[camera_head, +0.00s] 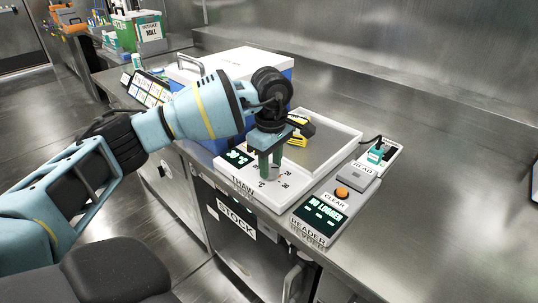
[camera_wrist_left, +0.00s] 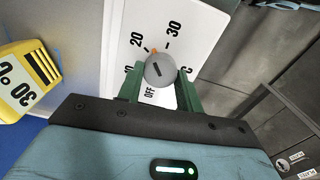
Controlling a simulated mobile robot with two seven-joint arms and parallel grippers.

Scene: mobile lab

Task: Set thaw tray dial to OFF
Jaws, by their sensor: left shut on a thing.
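The thaw tray (camera_head: 347,137) is a white unit with a metal plate on the counter; its front panel carries the dial and a small dark display (camera_head: 238,157). The dial (camera_wrist_left: 159,70) is a round grey knob with a dark line across it. An orange mark shows at its edge, near the printed 20. The OFF label (camera_wrist_left: 149,91) is printed beside the knob. My left gripper (camera_head: 269,168) points down at the panel, and its green fingers are shut on the dial, one on each side. In the head view the fingers mostly hide the knob. My right gripper is not in view.
The reader (camera_head: 318,218) with an orange button stands close right of the tray. A white-lidded blue box (camera_head: 238,63) stands behind the gripper. A yellow device (camera_wrist_left: 28,80) with a 30 °C reading is near the fingers.

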